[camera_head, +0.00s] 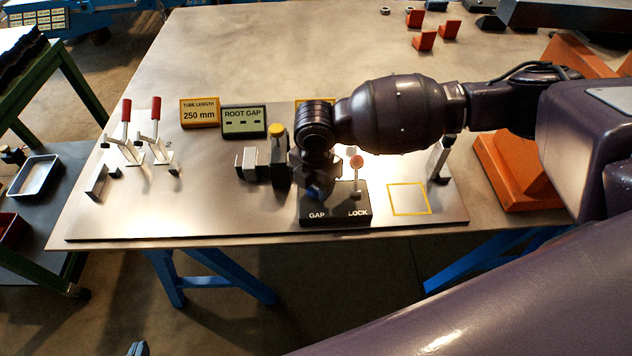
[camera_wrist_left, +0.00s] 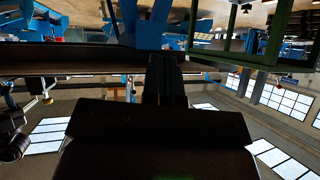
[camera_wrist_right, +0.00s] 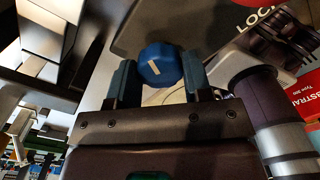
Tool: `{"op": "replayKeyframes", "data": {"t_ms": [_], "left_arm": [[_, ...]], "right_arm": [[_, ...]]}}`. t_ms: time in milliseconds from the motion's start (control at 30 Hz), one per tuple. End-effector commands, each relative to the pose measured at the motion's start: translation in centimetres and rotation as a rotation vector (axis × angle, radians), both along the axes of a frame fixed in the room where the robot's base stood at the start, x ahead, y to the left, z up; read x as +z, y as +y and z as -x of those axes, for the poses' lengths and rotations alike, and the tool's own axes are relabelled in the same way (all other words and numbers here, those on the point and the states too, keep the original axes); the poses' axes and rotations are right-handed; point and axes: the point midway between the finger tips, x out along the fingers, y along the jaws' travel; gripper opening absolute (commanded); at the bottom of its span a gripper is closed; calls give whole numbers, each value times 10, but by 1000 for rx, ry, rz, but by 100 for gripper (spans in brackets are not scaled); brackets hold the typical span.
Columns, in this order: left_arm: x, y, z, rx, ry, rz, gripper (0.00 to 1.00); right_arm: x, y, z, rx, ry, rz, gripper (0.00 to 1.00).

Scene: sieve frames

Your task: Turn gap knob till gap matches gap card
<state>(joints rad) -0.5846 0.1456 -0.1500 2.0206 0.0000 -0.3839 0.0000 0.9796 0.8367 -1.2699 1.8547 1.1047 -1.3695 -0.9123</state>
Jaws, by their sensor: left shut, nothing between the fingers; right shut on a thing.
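The gap knob (camera_wrist_right: 158,66) is blue with a white line on its face. My right gripper (camera_wrist_right: 160,82) is shut on it, a finger on each side. In the head view the knob (camera_head: 316,191) is largely hidden under my right gripper (camera_head: 318,180), on the dark box (camera_head: 335,212) labelled GAP and LOCK. The root gap card (camera_head: 244,122) stands behind, with black bars under its title. Left of the box are pale metal blocks (camera_head: 246,163) and a dark post with a yellow top (camera_head: 277,133). My left gripper (camera_wrist_left: 165,78) is shut and empty in the left wrist view.
A red-tipped lock lever (camera_head: 356,170) stands on the box, close to my right gripper. Two red-handled clamps (camera_head: 126,112) stand at left. A tube length card (camera_head: 200,112) reads 250 mm. A yellow square outline (camera_head: 408,199) on the plate is empty.

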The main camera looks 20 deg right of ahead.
Motion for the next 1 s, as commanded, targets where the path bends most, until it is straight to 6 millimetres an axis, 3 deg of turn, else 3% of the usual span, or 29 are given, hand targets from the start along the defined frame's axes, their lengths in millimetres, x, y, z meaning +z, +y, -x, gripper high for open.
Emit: {"op": "replayKeyframes", "data": {"t_ms": [300, 667, 1000], "left_arm": [[9, 1, 2, 3, -4, 0, 0], [7, 3, 11, 11, 11, 1, 0], [13, 2, 6, 10, 0, 2, 0]], "right_arm": [[3, 0, 0, 274, -1, 0, 22], [2, 0, 0, 616, -1, -1, 22], [2, 0, 0, 906, 0, 0, 22]]}}
